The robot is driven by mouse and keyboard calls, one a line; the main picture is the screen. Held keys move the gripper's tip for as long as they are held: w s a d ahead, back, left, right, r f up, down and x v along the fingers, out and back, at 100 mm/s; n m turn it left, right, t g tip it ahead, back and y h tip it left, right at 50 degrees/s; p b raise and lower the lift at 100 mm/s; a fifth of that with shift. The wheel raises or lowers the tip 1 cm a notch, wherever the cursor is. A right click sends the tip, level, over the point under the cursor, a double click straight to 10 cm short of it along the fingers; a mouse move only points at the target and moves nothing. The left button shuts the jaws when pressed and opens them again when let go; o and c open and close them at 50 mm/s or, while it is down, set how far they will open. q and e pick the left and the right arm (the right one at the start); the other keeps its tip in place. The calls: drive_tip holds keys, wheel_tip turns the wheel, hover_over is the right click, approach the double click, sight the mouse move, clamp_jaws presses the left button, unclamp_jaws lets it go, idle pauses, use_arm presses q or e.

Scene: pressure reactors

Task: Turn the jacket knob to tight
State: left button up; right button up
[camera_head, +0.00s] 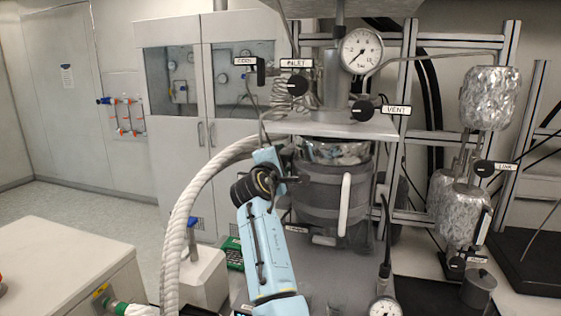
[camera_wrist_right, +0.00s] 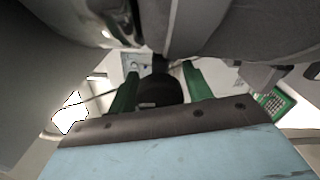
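My right arm (camera_head: 265,240) reaches up from the bottom in the head view, in front of the dark-jacketed reactor vessel (camera_head: 320,206). Its fingers are hidden there. In the right wrist view my right gripper (camera_wrist_right: 160,72) has two green fingers apart. A black, rounded, knob-like part (camera_wrist_right: 160,91) lies between them, with pale gaps showing beside its upper part. I cannot tell for sure that this is the jacket knob, nor whether a finger touches it. A small label (camera_head: 297,229) low on the vessel is partly hidden by my arm and unreadable. My left gripper is out of view.
Black knobs labelled INLET (camera_head: 297,86) and VENT (camera_head: 362,110) sit above the vessel, below a pressure gauge (camera_head: 361,50). A thick white hose (camera_head: 183,215) curves left of my arm. Foil-wrapped cylinders (camera_head: 490,97) and a LINK knob (camera_head: 484,169) stand at right.

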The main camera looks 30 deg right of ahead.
drive_tip(key=c, duration=0.7)
drive_tip(key=shift+o, duration=0.2)
drive_tip(key=shift+f+m+b, duration=0.1)
drive_tip(key=shift+m+b, duration=0.35)
drive_tip(key=shift+m, duration=0.35)
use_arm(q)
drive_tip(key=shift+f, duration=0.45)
use_arm(e)
drive_tip(key=o, duration=1)
drive_tip(key=shift+c, duration=0.2)
